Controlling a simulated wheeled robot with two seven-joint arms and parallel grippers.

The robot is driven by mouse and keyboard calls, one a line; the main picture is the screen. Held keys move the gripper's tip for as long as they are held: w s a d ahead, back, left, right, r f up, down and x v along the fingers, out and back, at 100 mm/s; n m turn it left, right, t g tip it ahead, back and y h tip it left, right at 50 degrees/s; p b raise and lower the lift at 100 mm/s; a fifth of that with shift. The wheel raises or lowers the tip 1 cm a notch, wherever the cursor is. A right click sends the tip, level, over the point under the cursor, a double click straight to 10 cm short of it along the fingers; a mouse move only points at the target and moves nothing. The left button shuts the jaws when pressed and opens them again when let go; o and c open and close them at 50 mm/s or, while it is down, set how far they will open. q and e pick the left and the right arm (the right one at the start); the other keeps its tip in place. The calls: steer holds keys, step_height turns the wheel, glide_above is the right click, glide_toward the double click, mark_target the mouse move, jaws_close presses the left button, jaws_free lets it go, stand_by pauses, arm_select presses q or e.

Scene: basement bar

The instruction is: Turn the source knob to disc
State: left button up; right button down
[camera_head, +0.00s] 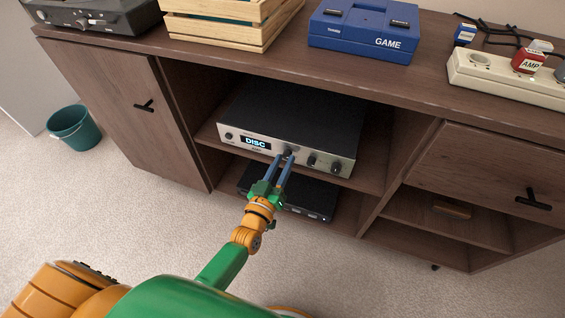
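The amplifier (288,112), with a black top and silver front, sits on the upper middle shelf of the cabinet. Its lit display (256,142) reads DISC. The source knob (288,152) is just right of the display, partly hidden by my fingers. My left gripper (284,157) reaches up from below with its two blue fingers apart and their tips at this knob. I cannot tell whether the fingers press on it. My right gripper is not in view.
More knobs (312,161) are to the right on the front. A black box (308,195) is on the shelf below. A wooden crate (226,33), blue game console (362,28) and power strip (505,78) are on top. A teal bin (75,128) stands left.

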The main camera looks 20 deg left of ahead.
arm_select(q)
steer(key=shift+o, duration=1.4)
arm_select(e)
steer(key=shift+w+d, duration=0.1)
arm_select(q)
steer(key=shift+s, duration=0.35)
steer(key=s+p, duration=0.1)
steer(key=s, duration=0.5)
steer(key=shift+s+a+p, duration=0.15)
steer(key=shift+a+p, duration=0.1)
steer(key=shift+p, duration=0.1)
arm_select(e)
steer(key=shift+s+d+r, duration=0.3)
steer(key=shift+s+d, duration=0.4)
arm_select(q)
steer(key=shift+f, duration=0.1)
